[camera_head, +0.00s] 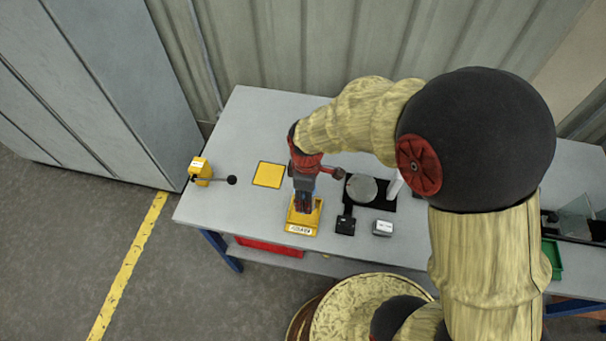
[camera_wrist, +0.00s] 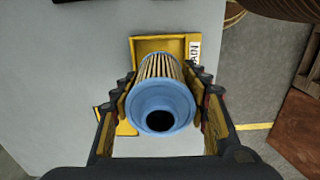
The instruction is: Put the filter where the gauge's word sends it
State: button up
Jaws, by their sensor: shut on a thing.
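A filter cartridge (camera_wrist: 160,105) with a blue end cap, a dark centre hole and pleated tan sides fills the middle of the wrist view. My gripper (camera_wrist: 162,106) is shut on it, with one finger on each side. In the head view my gripper (camera_head: 304,202) is over a yellow labelled tray (camera_head: 302,230) at the table's front; the filter is mostly hidden there. The yellow tray also shows behind the filter in the wrist view (camera_wrist: 185,45). Whether the filter touches the tray I cannot tell. A black device with a round grey plate (camera_head: 361,188) stands to the right; no word on it is readable.
A yellow square pad (camera_head: 269,174) lies left of my gripper. A yellow box with a black-knobbed lever (camera_head: 201,171) stands at the table's left end. A small white-topped box (camera_head: 383,228) and a black box (camera_head: 345,225) are near the front edge. A green bin (camera_head: 552,258) is at right.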

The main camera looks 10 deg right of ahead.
jog(key=shift+w+f, duration=0.1)
jog(key=shift+f+b, duration=0.9)
jog(key=shift+f, duration=0.1)
jog(key=shift+f+b, duration=0.3)
jog(key=shift+f, duration=0.35)
jog(key=shift+f, duration=0.55)
dwell(0.5)
jog(key=o, duration=1.3)
jog(key=shift+c, duration=0.2)
jog(key=shift+o, duration=0.4)
jog(key=o, duration=0.3)
